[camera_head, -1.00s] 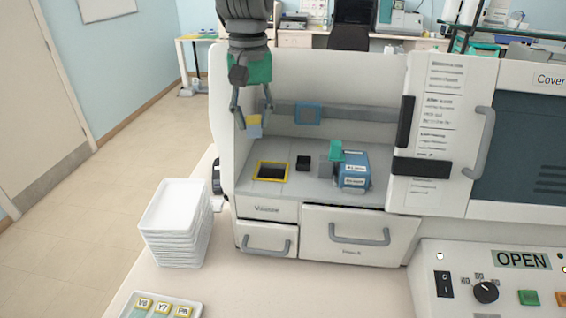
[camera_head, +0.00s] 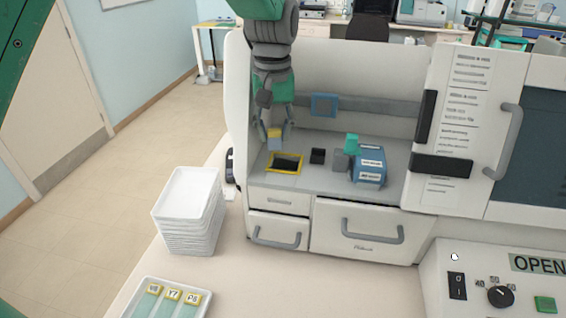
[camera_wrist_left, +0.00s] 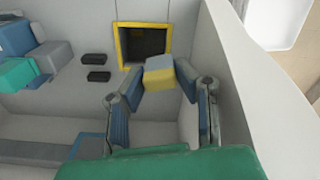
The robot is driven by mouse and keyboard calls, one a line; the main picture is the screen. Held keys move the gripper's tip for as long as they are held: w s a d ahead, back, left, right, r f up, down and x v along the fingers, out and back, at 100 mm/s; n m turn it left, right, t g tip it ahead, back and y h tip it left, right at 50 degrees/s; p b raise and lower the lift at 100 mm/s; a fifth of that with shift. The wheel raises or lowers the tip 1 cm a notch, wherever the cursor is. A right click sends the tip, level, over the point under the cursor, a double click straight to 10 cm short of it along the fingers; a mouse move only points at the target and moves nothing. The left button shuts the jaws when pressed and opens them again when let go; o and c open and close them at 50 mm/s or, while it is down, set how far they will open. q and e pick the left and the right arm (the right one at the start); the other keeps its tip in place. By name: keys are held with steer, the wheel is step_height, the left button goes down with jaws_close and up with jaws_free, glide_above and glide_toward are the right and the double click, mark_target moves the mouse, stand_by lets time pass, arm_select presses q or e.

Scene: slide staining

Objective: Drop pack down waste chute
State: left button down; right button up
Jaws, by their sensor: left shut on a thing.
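The pack is a small block with a yellow part and a grey-blue part (camera_head: 274,142); it also shows in the left wrist view (camera_wrist_left: 158,73). My left gripper (camera_head: 276,136) is shut on it, pointing down inside the open machine bay. The waste chute is a dark opening with a yellow frame (camera_head: 271,170) in the bay floor. In the left wrist view, the chute frame (camera_wrist_left: 122,45) lies just beyond the pack, which overlaps its near corner. The pack appears above the floor, close to the chute. My right gripper is not in view.
The bay's left wall (camera_head: 237,100) is close to my gripper. Stacked white trays (camera_head: 187,215) stand outside, front left.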

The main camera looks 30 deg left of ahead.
arm_select(q)
steer(key=c, duration=1.2)
jaws_free()
steer(key=shift+d, duration=0.15)
steer(key=shift+o, duration=0.2)
steer(key=shift+d+r, duration=0.1)
steer(key=shift+d, duration=0.25)
step_height(320, 180, up, 12)
steer(key=shift+d, duration=0.2)
steer(key=shift+a, duration=0.2)
